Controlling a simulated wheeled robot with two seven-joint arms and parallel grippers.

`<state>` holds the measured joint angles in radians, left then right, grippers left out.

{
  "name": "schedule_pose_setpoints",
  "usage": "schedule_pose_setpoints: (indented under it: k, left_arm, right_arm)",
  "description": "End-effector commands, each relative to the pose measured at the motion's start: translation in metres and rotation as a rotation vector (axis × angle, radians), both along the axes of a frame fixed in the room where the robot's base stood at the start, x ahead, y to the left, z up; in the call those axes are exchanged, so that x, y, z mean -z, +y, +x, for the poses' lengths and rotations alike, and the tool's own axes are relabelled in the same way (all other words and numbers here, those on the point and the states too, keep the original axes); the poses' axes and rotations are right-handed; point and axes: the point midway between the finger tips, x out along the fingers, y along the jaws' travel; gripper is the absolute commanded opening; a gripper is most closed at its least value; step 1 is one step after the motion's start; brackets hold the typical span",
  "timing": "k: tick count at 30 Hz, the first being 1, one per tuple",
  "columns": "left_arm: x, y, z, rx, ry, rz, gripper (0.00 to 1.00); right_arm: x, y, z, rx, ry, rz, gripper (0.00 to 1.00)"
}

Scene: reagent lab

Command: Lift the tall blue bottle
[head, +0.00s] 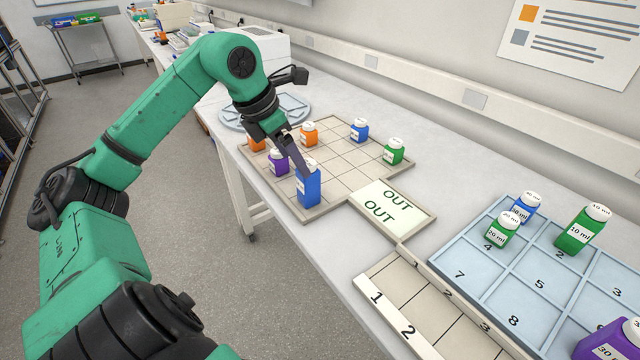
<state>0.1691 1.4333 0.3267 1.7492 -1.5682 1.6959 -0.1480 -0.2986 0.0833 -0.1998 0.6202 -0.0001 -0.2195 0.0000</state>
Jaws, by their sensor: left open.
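The tall blue bottle (309,189) stands upright at the near corner of the beige grid tray (343,190), with a white cap and a white label. My left gripper (303,163) reaches down from above at the bottle's top, its dark fingers overlapping the cap in the picture. The gripper is open. I cannot tell whether the fingers touch the bottle, and the cap is partly hidden. My right gripper is out of the head view.
A purple bottle (279,162) stands close behind the blue one. Two orange bottles, a small blue one (359,130) and a green one (393,151) stand on the same tray. An OUT plate (412,224) adjoins it. A numbered blue tray (478,262) with several bottles lies right.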

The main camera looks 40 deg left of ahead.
Motion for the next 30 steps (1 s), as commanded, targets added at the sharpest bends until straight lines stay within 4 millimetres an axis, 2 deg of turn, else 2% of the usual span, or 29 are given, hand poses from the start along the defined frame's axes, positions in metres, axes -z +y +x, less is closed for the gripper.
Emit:
schedule_pose_setpoints:
  k: [2, 5, 8, 11, 13, 16, 23, 24, 26, 30]
  left_arm:
    - [0.016, -0.004, 0.007, 0.002, 0.003, -0.006, 0.88]
    - [0.036, -0.006, 0.016, 0.001, 0.002, -0.006, 0.88]
    - [0.048, -0.008, 0.020, 0.001, 0.000, -0.005, 0.88]
    - [0.059, -0.013, 0.025, 0.003, 0.000, -0.008, 0.88]
    - [0.070, -0.018, 0.031, 0.003, 0.000, -0.010, 0.88]
    - [0.090, -0.020, 0.037, 0.000, -0.001, -0.009, 0.88]
    - [0.099, -0.020, 0.039, 0.001, -0.002, -0.005, 0.88]
    - [0.099, -0.020, 0.039, 0.001, -0.002, -0.005, 0.80]
    - [0.099, -0.020, 0.039, 0.001, -0.002, -0.005, 0.57]
    - [0.098, -0.020, 0.039, 0.001, -0.002, -0.005, 0.03]
  right_arm:
    - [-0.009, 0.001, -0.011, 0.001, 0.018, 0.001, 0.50]
    - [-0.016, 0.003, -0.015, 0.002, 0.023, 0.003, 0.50]
    - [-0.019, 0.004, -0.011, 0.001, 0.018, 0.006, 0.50]
    - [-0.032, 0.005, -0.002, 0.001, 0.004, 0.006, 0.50]
    - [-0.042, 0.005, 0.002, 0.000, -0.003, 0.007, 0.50]
    - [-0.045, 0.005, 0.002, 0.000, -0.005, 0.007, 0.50]
    - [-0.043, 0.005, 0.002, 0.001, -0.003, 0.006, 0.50]
    - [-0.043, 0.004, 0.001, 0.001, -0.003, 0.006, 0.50]
    - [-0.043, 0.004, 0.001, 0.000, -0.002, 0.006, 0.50]
    - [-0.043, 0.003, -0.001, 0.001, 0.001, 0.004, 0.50]
